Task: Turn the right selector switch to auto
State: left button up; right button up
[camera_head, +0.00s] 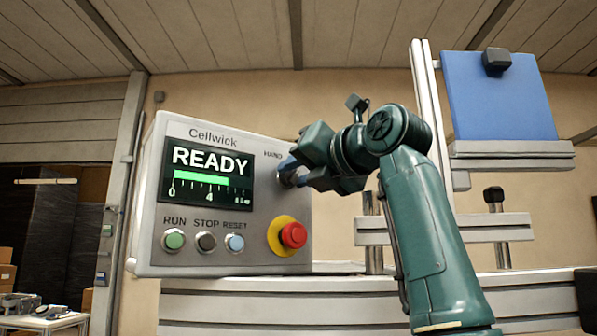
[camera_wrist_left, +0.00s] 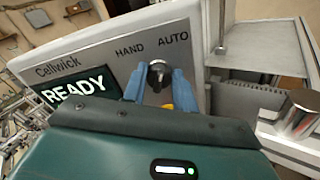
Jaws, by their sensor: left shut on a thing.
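The grey Cellwick control panel (camera_head: 215,258) carries a selector switch (camera_wrist_left: 158,72) with a dark knob, below the labels HAND and AUTO in the left wrist view. My left gripper (camera_head: 286,173) is at the panel's upper right. Its two blue fingers, also in the left wrist view (camera_wrist_left: 159,88), are shut on the knob, one on each side. I cannot tell for sure which label the knob points to. In the head view my gripper hides the switch and the AUTO label. My right gripper is not in view.
The panel has a READY display (camera_head: 207,175), a green RUN button (camera_head: 173,240), a dark STOP button (camera_head: 206,241), a blue RESET button (camera_head: 235,243) and a red emergency stop (camera_head: 293,235) just below my gripper. A blue plate (camera_head: 497,100) on a metal frame stands right.

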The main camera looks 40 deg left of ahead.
pick_arm(q)
jog(key=shift+m, duration=0.6)
jog(key=o, duration=1)
jog(key=shift+c, duration=0.2)
jog(key=b+v, duration=0.2)
jog(key=v, duration=1.1)
jog(key=shift+d, duration=0.15)
